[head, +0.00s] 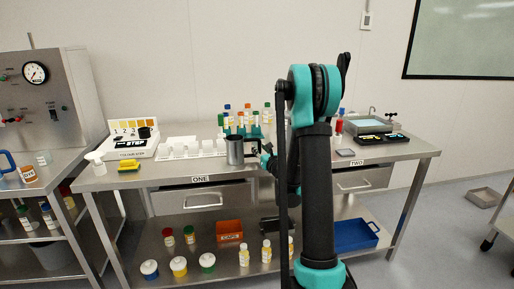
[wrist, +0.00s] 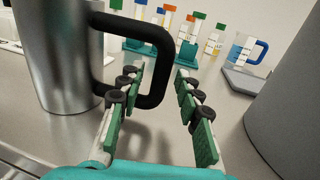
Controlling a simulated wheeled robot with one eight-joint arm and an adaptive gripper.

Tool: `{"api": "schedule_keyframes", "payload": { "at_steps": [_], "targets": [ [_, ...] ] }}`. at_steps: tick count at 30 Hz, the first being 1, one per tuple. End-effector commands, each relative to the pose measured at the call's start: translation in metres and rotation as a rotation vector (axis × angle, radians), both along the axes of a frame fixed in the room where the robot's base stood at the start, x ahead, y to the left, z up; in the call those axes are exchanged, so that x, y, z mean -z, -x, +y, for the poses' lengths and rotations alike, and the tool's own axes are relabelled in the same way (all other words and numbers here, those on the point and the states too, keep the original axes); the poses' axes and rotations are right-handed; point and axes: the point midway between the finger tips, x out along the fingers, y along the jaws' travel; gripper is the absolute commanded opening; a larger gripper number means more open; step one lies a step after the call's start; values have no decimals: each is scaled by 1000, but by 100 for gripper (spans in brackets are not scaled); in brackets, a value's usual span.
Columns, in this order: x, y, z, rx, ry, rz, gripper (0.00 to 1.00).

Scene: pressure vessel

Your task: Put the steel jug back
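The steel jug (head: 235,150) stands upright near the front edge of the steel bench, above the label ONE. In the wrist view the jug (wrist: 58,60) fills the left side, with its black handle (wrist: 160,68) pointing right. My gripper (head: 266,160) is just right of the jug in the head view, partly hidden by my arm. In the wrist view my gripper (wrist: 158,105) is open, its green-padded fingers spread. The handle's lower outer part shows between and beyond the fingers; I cannot tell whether either finger touches it.
Several capped tubes in teal racks (wrist: 188,52) stand behind. A blue-handled beaker (wrist: 246,50) sits on a grey plate (wrist: 245,82). A large grey curved surface (wrist: 290,110), unidentified, fills the wrist view's right. The STEP box (head: 132,140) and white cups (head: 190,148) are left of the jug.

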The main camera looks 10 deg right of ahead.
Motion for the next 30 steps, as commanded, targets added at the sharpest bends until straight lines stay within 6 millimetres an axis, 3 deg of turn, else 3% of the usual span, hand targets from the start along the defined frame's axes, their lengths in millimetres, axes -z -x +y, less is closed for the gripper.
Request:
{"api": "schedule_keyframes", "payload": {
  "at_steps": [3,9,20,25,27,30],
  "targets": [
    [0,26,-5,1,0,0,34],
    [0,59,-12,0,0,0,34],
    [-4,78,-17,14,-34,1,34],
    [-34,91,-40,150,-348,4,34],
    [-46,105,-57,244,-579,11,34],
    [-49,132,-80,391,-937,28,34]
  ]
}}
